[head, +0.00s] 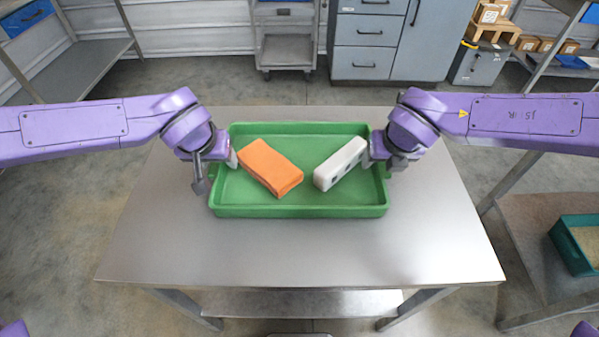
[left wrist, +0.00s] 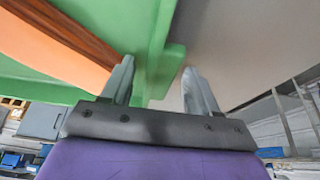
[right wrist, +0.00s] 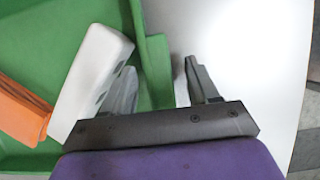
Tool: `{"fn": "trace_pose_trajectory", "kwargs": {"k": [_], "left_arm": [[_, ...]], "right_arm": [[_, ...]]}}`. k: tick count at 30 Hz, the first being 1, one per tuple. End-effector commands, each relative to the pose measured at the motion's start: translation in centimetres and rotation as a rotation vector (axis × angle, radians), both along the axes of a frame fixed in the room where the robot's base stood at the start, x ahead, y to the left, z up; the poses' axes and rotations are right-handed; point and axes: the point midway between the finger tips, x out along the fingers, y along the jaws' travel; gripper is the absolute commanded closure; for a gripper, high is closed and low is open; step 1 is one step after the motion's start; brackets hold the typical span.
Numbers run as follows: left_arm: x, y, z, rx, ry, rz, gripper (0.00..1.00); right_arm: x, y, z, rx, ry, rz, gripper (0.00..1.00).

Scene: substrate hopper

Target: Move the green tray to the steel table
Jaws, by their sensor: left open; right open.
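The green tray (head: 300,211) sits on the steel table (head: 300,250). An orange block (head: 270,167) and a white block with dark square marks (head: 341,164) lie in it. My left gripper (head: 215,172) is open at the tray's left wall. In the left wrist view its fingers (left wrist: 160,88) lie on either side of the tray's rim (left wrist: 162,45). My right gripper (head: 383,162) is open at the right wall. In the right wrist view its fingers (right wrist: 162,85) lie on either side of the rim (right wrist: 156,62). Contact with the wall cannot be told.
The tabletop is bare in front of the tray and at its sides. A rack on the right holds a teal bin (head: 577,243). A grey shelf (head: 70,68) stands at the left back. A cart (head: 286,42) and a grey cabinet (head: 388,40) stand behind the table.

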Motion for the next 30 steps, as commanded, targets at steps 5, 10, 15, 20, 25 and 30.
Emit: {"fn": "trace_pose_trajectory", "kwargs": {"k": [5, 10, 15, 20, 25, 30], "left_arm": [[-0.6, 0.0, 1.7, -0.001, -0.004, 0.001, 0.4], [-2.3, 0.0, 5.8, -0.002, -0.006, 0.0, 0.4], [-3.8, 0.0, 9.3, -0.001, -0.004, 0.001, 0.4], [-4.5, 0.0, 10.9, 0.0, -0.001, 0.001, 0.4], [-4.6, 0.0, 11.1, 0.0, 0.0, 0.0, 0.4], [-4.6, 0.0, 11.1, 0.0, 0.0, 0.0, 0.4]], "right_arm": [[0.0, 0.1, 0.0, 0.001, 0.0, 0.001, 0.4], [0.0, 0.1, 0.0, 0.001, 0.0, 0.001, 0.4], [0.0, 0.1, 0.0, 0.001, 0.0, 0.001, 0.4], [0.0, 0.1, 0.0, 0.001, -0.001, 0.001, 0.4], [-0.7, 0.1, 1.9, 0.004, -0.005, 0.002, 0.4], [-2.4, 0.1, 6.0, 0.003, -0.007, 0.001, 0.4]]}}
